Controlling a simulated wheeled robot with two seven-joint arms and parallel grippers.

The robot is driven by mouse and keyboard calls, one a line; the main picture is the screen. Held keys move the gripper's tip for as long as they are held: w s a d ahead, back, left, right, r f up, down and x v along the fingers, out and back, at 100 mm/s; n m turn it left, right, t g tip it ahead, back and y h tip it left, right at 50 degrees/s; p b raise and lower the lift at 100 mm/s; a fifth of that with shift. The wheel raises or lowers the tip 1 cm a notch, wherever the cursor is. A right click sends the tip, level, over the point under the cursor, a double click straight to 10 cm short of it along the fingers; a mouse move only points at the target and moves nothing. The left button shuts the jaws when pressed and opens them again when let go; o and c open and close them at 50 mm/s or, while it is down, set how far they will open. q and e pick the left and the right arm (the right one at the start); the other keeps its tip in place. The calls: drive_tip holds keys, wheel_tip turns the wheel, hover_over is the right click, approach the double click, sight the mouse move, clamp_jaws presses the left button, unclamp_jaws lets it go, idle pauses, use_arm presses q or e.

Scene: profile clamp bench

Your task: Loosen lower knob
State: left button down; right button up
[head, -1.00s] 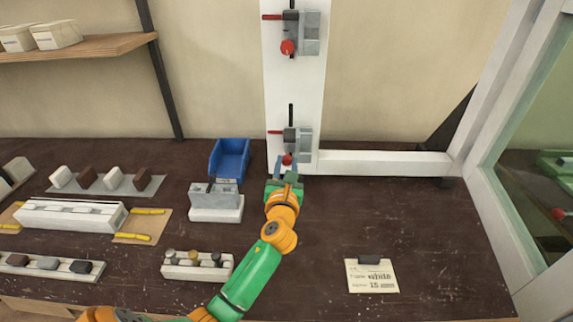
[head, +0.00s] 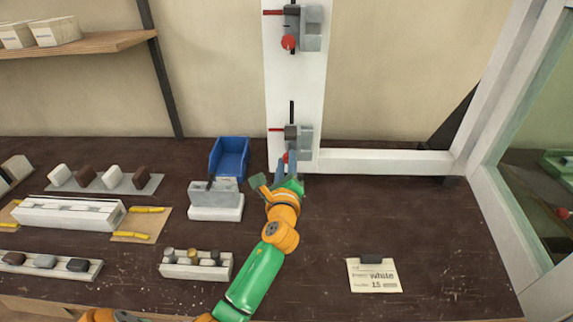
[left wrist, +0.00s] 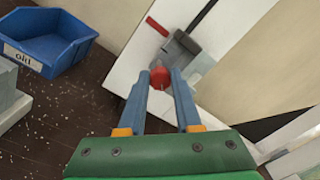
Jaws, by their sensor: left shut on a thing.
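The lower clamp (head: 303,138) is mounted on the white upright post (head: 297,90), with a red handle (head: 276,129) sticking out to the left. Its red lower knob (head: 286,157) is partly hidden by my left gripper (head: 287,165) in the head view. In the left wrist view the red knob (left wrist: 160,77) sits between the tips of the two blue fingers of my left gripper (left wrist: 161,84), which is shut on it. The gripper is rolled to one side relative to the post. My right gripper is not in view.
An upper clamp with a red knob (head: 288,42) is higher on the post. A blue bin (head: 229,158) and a grey block on a white base (head: 215,207) stand left of my gripper. A note card (head: 373,276) lies at the right on otherwise clear bench.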

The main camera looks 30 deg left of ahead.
use_arm(q)
drive_tip(key=n+b, duration=0.3)
drive_tip(key=n, duration=0.8)
drive_tip(key=shift+y, duration=0.3)
drive_tip(key=shift+n, duration=0.4)
drive_tip(key=c, duration=0.9)
unclamp_jaws()
drive_tip(key=o, duration=0.3)
drive_tip(key=shift+w+f, duration=0.1)
drive_tip(key=shift+w, duration=0.1)
